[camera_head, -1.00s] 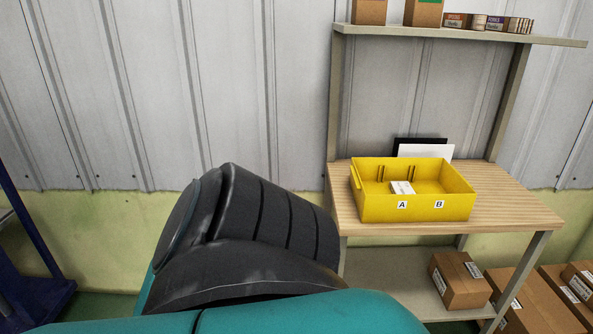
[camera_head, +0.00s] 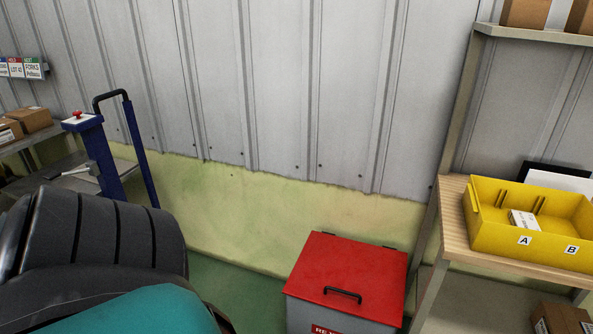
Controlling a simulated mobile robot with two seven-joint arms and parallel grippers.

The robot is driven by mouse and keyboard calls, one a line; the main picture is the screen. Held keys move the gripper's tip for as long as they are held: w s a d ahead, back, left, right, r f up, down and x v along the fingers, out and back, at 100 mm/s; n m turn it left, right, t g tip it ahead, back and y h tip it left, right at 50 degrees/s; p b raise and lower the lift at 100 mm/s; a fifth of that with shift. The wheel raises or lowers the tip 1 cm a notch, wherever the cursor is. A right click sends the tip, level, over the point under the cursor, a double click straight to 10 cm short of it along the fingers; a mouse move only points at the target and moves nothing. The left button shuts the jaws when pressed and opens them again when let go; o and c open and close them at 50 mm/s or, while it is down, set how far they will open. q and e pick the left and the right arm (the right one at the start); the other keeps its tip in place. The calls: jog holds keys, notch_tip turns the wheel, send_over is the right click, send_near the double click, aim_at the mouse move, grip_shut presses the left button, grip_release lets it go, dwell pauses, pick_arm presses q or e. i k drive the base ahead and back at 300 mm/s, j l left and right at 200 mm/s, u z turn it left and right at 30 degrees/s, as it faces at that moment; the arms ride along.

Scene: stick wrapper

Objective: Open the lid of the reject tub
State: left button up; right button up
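The reject tub (camera_head: 340,313) is a grey box on the floor at the lower middle of the head view. Its red lid (camera_head: 350,272) is shut and lies flat on top. A black bar handle (camera_head: 342,295) sits near the lid's front edge. A red label on the tub's front is cut off by the bottom of the picture. A black and teal part of my arm fills the lower left, apart from the tub. Neither gripper shows.
A wooden-topped bench (camera_head: 454,212) with a yellow bin (camera_head: 525,233) marked A and B stands right of the tub. A blue cart (camera_head: 101,152) and a shelf with cardboard boxes (camera_head: 31,119) are at the left. Green floor shows left of the tub, before the wall.

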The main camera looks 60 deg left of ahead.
aim_at(357, 278)
jog(key=u, duration=1.3)
